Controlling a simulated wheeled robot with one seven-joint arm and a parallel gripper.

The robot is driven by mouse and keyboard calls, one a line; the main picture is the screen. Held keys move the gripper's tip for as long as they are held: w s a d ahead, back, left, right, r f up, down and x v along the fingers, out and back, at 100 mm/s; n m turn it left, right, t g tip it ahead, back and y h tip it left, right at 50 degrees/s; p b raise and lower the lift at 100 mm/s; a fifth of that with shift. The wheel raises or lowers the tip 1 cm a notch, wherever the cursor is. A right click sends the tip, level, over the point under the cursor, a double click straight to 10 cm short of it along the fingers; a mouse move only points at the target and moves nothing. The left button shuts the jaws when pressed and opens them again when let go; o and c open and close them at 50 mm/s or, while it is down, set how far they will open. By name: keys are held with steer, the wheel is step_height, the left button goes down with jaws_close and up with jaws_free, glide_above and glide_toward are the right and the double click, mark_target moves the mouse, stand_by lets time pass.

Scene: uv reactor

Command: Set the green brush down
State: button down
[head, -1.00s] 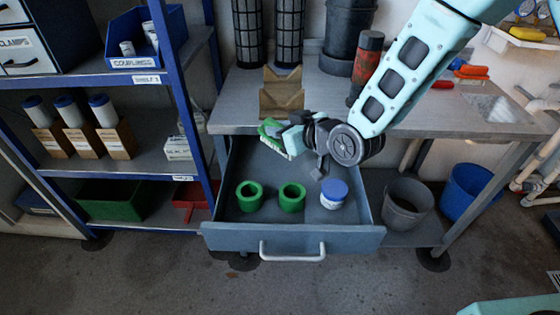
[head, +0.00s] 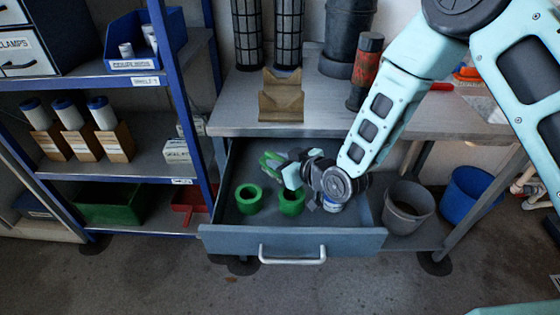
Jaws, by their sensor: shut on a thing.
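The green brush (head: 270,164) is over the back part of the open drawer, left of the drawer's middle. My gripper (head: 280,167) is shut on the brush. I cannot tell whether the brush touches the drawer floor. The open drawer (head: 292,241) is blue-grey with a white handle. My wrist hangs over the drawer's right half.
Two green rings (head: 249,198) stand in the drawer, the right one partly behind my wrist. A white jar (head: 331,204) is mostly hidden by my wrist. A cardboard holder (head: 281,98) and a red-black cylinder (head: 366,72) stand on the bench (head: 230,117).

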steer(key=shift+f, duration=0.15)
steer(key=c, duration=1.3)
jaws_free()
steer(key=shift+o, duration=0.2)
steer(key=shift+r, duration=0.2)
steer(key=v, duration=0.7)
steer(key=shift+s+d+r, duration=0.15)
steer(key=shift+s+r+g, duration=0.3)
steer(key=shift+r+g, duration=0.15)
steer(key=shift+g, duration=0.05)
steer(key=s+d+r+g+h, duration=0.3)
steer(key=s+r, duration=0.1)
steer(key=s, duration=0.4)
steer(key=s+d+r+g+h, duration=0.2)
steer(key=s+d+r+g, duration=0.1)
steer(key=s, duration=0.5)
steer(key=s+d+r+m+g+h, duration=0.1)
steer(key=s+d+r+g+h, duration=0.2)
steer(key=s, duration=0.6)
steer(key=shift+r+h, duration=0.3)
steer(key=shift+r, duration=0.7)
